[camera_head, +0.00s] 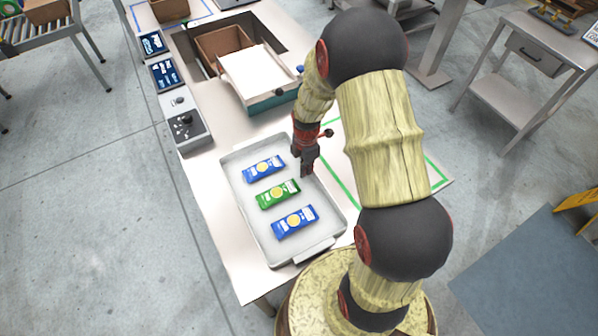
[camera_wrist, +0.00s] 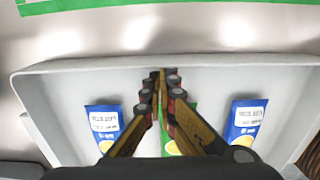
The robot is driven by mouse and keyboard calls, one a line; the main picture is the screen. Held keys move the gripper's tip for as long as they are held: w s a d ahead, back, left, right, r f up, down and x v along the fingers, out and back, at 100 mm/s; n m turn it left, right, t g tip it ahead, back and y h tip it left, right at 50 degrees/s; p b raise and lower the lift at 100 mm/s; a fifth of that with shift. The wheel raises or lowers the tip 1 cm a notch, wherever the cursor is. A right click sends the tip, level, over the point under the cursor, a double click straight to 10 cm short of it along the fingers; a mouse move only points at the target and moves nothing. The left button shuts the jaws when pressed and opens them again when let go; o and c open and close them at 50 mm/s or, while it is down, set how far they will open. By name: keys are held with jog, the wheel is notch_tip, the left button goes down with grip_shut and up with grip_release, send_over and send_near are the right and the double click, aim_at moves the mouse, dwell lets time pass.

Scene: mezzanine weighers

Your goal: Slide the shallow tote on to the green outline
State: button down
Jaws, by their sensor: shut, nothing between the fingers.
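The shallow tote (camera_head: 238,184) is a light grey tray on the near end of the table, with two blue packets and one green packet lying in it. The green outline (camera_head: 345,187) is to the right of the tote, partly hidden behind my arm. A strip of the outline (camera_wrist: 150,3) also crosses the top of the wrist view. My gripper (camera_head: 306,172) is shut and empty, pointing down inside the tote's right side. In the wrist view its fingertips (camera_wrist: 162,76) are near the tote's wall (camera_wrist: 230,62); I cannot tell whether they touch it.
A control box (camera_head: 187,128) and dark display panels stand along the table's left side. A recess with a cardboard box (camera_head: 222,42) and a white-topped teal unit (camera_head: 262,78) are farther back. A grey side table (camera_head: 530,75) stands at the right.

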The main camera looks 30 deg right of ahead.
jog(key=d, duration=3.8)
jog(key=shift+w+r+p, duration=0.1)
jog(key=shift+p, duration=0.2)
